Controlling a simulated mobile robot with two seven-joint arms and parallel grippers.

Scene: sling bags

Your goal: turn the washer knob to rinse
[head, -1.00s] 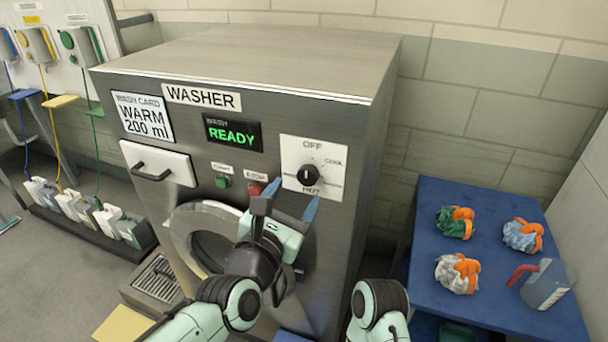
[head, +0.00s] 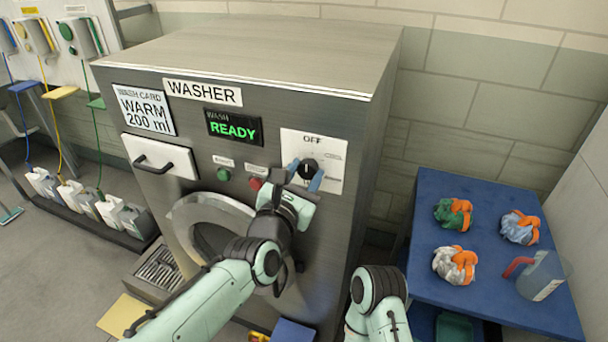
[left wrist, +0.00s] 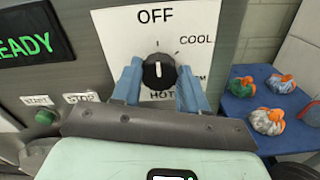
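The washer knob (head: 308,168) is a round black dial on a white plate (head: 330,150) on the washer front. It also shows in the left wrist view (left wrist: 158,72), with OFF above, COOL at upper right, a partly hidden label ending in M at right, and HOT below. No rinse label is visible on the plate. A pale mark shows on the knob's face; its exact pointing is hard to tell. My left gripper (head: 306,176) is open, its blue fingers on either side of the knob, with small gaps visible in the left wrist view. My right gripper is out of view.
The washer (head: 260,60) display (head: 234,129) reads READY in green. A green button (head: 223,174) and a red stop button (head: 255,183) sit left of the knob. A blue table (head: 420,270) with bundled bags (head: 455,214) and a jug (head: 541,275) stands at right.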

